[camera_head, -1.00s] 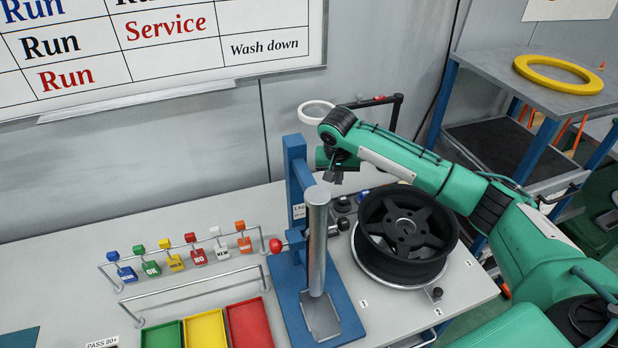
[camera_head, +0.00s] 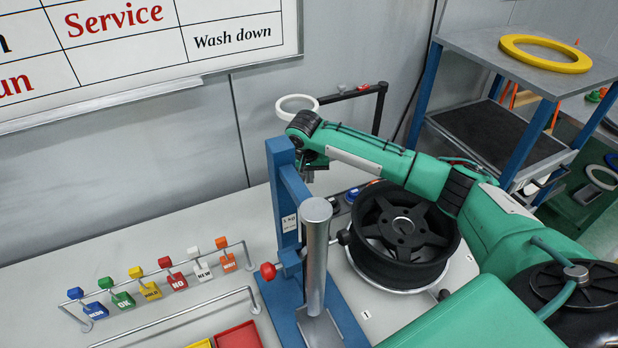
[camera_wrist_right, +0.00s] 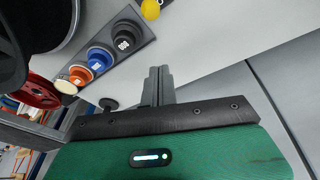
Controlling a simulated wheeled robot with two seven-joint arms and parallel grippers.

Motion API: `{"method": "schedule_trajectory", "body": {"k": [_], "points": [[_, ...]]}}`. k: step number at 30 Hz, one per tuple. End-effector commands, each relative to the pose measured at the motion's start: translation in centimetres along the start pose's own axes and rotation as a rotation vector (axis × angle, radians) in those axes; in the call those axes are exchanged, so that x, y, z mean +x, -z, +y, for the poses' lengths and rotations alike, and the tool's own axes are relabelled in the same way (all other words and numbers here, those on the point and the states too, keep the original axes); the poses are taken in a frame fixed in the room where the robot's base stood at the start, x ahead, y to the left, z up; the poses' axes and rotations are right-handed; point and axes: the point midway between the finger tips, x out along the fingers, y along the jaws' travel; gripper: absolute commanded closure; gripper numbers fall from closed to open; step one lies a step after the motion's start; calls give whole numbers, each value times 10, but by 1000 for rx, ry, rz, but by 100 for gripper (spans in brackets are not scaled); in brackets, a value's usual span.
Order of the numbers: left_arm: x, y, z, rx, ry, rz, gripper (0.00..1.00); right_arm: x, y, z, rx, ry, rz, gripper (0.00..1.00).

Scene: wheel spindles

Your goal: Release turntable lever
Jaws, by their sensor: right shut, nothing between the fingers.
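A black wheel (camera_head: 402,232) lies flat on the round silver-rimmed turntable (camera_head: 375,284) right of the blue press. I cannot tell which belongs to the lever. My right gripper (camera_head: 307,176) is behind the press column, above the back of the bench, left of the wheel. In the right wrist view its fingers (camera_wrist_right: 158,84) are together and empty. A small dark knob (camera_wrist_right: 108,104) shows left of them. My left gripper is out of view.
The blue press (camera_head: 280,185) with its steel column (camera_head: 315,260) stands close to my right gripper. A button panel (camera_wrist_right: 110,55) lies beyond the fingers in the wrist view. Coloured tags on a rail (camera_head: 160,280) are at left. A shelf cart (camera_head: 500,130) stands at back right.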

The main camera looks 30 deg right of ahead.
Motion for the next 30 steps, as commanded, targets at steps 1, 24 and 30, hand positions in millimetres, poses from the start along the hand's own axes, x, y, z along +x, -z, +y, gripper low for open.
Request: {"method": "schedule_trajectory", "body": {"k": [1, 24, 30], "points": [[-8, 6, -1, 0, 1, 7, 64, 7, 0, 0, 1, -3, -4, 100], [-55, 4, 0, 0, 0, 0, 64, 61, -37, 0, -1, 0, 0, 100], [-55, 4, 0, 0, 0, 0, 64, 62, -38, 0, 0, 0, 0, 100]]}}
